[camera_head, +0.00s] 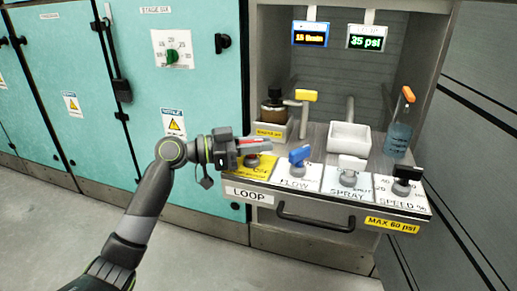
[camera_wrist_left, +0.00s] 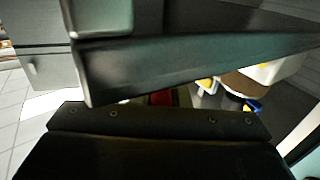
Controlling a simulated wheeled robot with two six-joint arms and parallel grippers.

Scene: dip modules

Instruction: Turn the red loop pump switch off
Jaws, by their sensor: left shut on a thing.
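The red loop pump switch (camera_head: 252,161) stands on the yellow plate at the left end of the sloped control panel, above the LOOP label (camera_head: 249,195). My left gripper (camera_head: 252,148) comes in from the left and is shut on the red switch's handle, covering most of it. In the left wrist view a bit of the red switch (camera_wrist_left: 162,98) shows between the dark fingers. The handle's exact angle and its position marks are mostly hidden by the gripper. My right gripper is not in view.
Right of the red switch sit a blue FLOW knob (camera_head: 299,156), a white SPRAY knob (camera_head: 350,166) and a black SPEED knob (camera_head: 404,178). Behind them are a yellow-handled tap (camera_head: 306,96), a white tray (camera_head: 349,138) and an orange-topped bottle (camera_head: 399,128). A drawer handle (camera_head: 315,218) projects below.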

